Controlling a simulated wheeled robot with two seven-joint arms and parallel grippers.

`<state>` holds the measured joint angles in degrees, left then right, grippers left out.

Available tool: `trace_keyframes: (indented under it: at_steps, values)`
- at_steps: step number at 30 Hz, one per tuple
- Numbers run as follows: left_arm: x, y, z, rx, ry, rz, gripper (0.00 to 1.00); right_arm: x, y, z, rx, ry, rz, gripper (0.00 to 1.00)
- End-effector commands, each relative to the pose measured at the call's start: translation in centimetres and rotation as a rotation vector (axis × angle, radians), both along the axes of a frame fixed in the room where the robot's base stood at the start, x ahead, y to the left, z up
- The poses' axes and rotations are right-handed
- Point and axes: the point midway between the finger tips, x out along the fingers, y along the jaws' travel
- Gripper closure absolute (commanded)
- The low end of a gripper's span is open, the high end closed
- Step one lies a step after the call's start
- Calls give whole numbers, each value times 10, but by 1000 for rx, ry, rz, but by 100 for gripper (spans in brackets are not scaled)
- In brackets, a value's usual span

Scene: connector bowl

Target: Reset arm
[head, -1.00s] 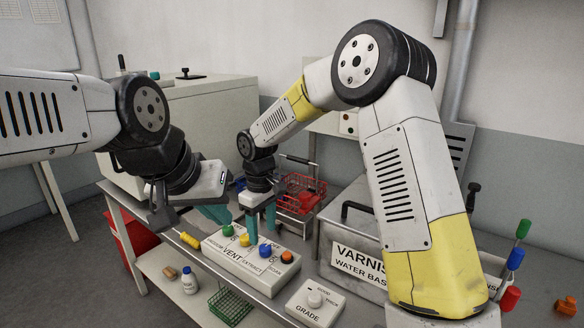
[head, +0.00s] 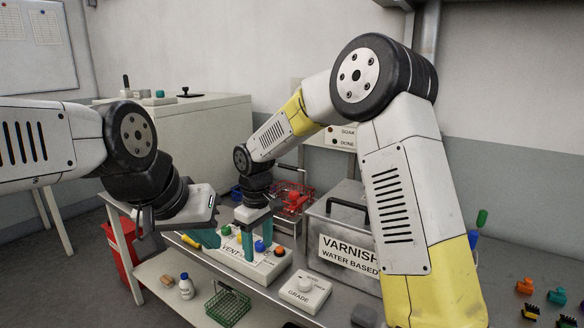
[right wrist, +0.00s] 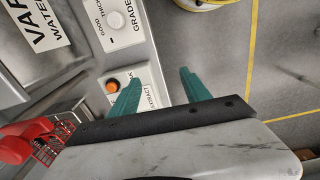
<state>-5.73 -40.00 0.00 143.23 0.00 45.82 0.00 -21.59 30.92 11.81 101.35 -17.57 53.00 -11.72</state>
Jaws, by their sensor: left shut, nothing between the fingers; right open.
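My left gripper (head: 209,238) is at the left end of the white button panel (head: 262,272) in the head view. Its teal fingers look shut and empty, partly covered by my left wrist. My right gripper (head: 255,244) points down over the same panel, with its teal fingers spread apart. In the right wrist view the right gripper (right wrist: 160,78) is open, with nothing between its fingers. An orange button (right wrist: 112,86) on the panel shows beside the left finger there. I cannot tell whether either gripper touches the panel.
A white GRADE panel (head: 305,291) and a grey VARNISH box (head: 328,235) stand right of the button panel. A red wire basket (head: 290,190) is behind. A green basket (head: 228,306) and a bottle (head: 186,287) sit on the lower shelf. Coloured connectors (head: 557,296) lie far right.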

Motion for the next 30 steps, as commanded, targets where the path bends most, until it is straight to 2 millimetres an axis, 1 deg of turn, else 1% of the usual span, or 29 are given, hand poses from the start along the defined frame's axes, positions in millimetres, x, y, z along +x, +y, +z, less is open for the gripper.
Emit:
trace_keyframes:
  at_steps: [8,14,16,20,21,23,24,26,27,30]
  values:
    - [0,0,0,0,-1,0,100,-7,-31,36,27,-45,-84,45]
    - [0,0,0,0,-1,0,100,-22,-67,73,60,-95,-187,45]
    - [0,0,0,0,-2,0,100,-31,-85,89,79,-118,-238,45]
    - [0,0,0,0,-1,0,100,-57,-124,121,129,-175,-361,45]
    - [0,0,0,0,-1,0,100,-67,-136,130,148,-192,-403,45]
    - [0,0,0,0,-2,0,100,-83,-154,141,175,-218,-464,45]
    - [0,0,0,0,-2,0,100,-94,-164,147,195,-235,-504,45]
    - [0,0,0,0,-2,0,100,-112,-179,155,226,-260,-565,45]
    - [0,0,0,0,-1,0,100,-123,-188,159,248,-278,-605,45]
    - [0,0,0,0,-2,0,100,-151,-206,166,304,-317,-698,45]
